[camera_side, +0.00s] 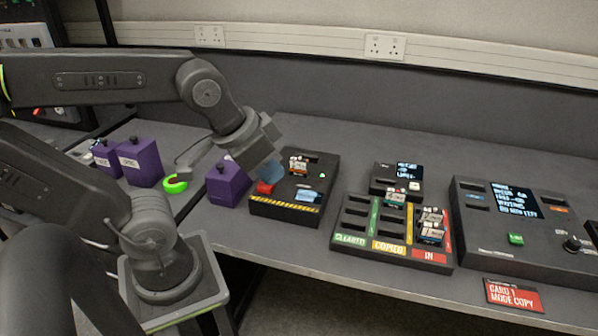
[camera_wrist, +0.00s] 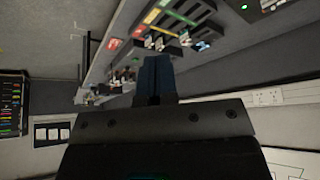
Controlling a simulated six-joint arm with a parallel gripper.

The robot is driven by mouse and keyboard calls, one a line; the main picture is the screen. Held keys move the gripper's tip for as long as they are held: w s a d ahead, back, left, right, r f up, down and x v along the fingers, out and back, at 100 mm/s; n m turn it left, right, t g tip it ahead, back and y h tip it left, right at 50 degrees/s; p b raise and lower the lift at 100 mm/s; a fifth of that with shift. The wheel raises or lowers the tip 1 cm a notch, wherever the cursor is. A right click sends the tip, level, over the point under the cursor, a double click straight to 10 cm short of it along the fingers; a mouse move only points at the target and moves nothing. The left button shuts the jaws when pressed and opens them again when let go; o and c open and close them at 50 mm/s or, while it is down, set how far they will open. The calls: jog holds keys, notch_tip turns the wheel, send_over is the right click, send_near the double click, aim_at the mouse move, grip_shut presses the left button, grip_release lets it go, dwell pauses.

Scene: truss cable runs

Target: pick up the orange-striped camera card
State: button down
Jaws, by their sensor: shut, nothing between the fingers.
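My gripper (camera_side: 270,172) is shut and empty, its blue fingers low over the left part of a black box, close to a red button (camera_side: 264,187). The fingers (camera_wrist: 153,78) also show pressed together in the wrist view. A small card with orange-red and white (camera_side: 298,165) stands in that box, just right of my gripper. More small cards with orange and white marks (camera_side: 432,236) stand in the red IN column of the sorting tray (camera_side: 345,243). A teal-and-white card (camera_side: 395,197) is at the tray's back. Which card has orange stripes is too small to tell.
The black box (camera_side: 285,212) has a hazard-striped front edge. A reader with a screen (camera_side: 380,184) stands behind the tray, and a larger console (camera_side: 475,235) is at right. The bench behind is clear.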

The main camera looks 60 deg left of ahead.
jog(key=c, duration=1.8)
grip_release()
jog(key=o, duration=1.6)
jog(key=n+g+y, duration=0.2)
jog(key=n+y, duration=0.1)
jog(key=n, duration=0.6)
send_over(300, 164)
jog(key=s+d, duration=0.2)
jog(key=s, duration=0.1)
notch_tip(300, 164, down, 10)
jog(key=x, duration=0.8)
jog(key=shift+s, duration=0.15)
jog(key=shift+x, duration=2.9)
